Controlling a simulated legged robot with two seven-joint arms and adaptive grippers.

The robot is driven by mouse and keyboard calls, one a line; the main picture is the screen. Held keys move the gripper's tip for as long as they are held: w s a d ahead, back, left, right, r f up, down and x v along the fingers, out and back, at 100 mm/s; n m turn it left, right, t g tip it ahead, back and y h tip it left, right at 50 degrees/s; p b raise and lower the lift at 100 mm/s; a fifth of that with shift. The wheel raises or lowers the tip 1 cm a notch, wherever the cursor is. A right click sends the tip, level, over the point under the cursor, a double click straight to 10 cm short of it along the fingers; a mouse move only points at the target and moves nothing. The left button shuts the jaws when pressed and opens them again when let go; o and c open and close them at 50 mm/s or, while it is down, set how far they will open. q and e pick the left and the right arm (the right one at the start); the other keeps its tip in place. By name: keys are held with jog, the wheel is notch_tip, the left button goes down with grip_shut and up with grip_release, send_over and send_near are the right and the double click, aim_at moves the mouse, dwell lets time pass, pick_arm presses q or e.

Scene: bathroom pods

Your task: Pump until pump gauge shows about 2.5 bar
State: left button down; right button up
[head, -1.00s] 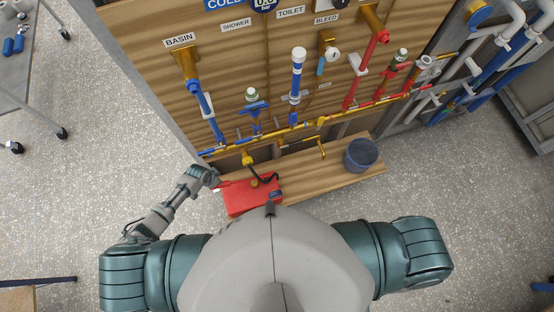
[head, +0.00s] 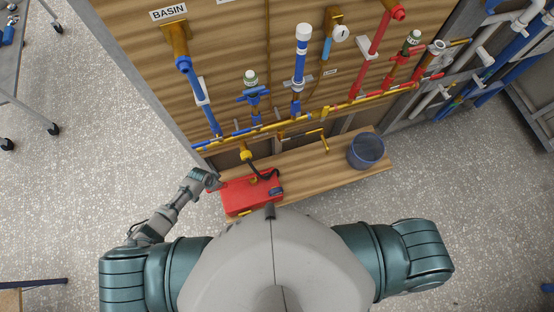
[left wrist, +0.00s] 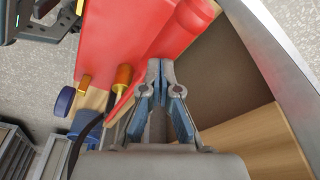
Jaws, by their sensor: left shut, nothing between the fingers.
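The red test pump (head: 238,194) lies on the wooden shelf in front of the pipe wall, just ahead of my body. In the left wrist view its red body (left wrist: 112,40) fills the upper middle, with a thick red rounded bar (left wrist: 185,25) beside it. My left gripper (head: 210,179) is at the pump's left end. In the left wrist view its fingertips (left wrist: 160,66) are together and empty, close to the red bar; contact is unclear. A dark blue round part (left wrist: 66,101) shows edge-on beside the pump. No pump gauge reading is legible. My right gripper is out of view.
A black hose (head: 262,170) runs from the pump to a yellow fitting (head: 245,155) at the wall. A dark blue bucket (head: 367,151) stands on the shelf's right. Blue and red pipes and a small white gauge (head: 341,33) cover the wall.

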pick_arm(q)
notch_tip(320, 180, up, 11)
jog(key=p, duration=0.9)
jog(key=shift+p, duration=0.3)
jog(key=shift+a+f, duration=0.1)
jog(key=shift+f, duration=0.1)
notch_tip(320, 180, down, 10)
jog(key=b, duration=0.8)
jog(key=shift+s+b, duration=0.1)
jog(key=shift+b, duration=0.3)
notch_tip(320, 180, up, 10)
jog(key=p, duration=1)
jog(key=shift+r, duration=0.2)
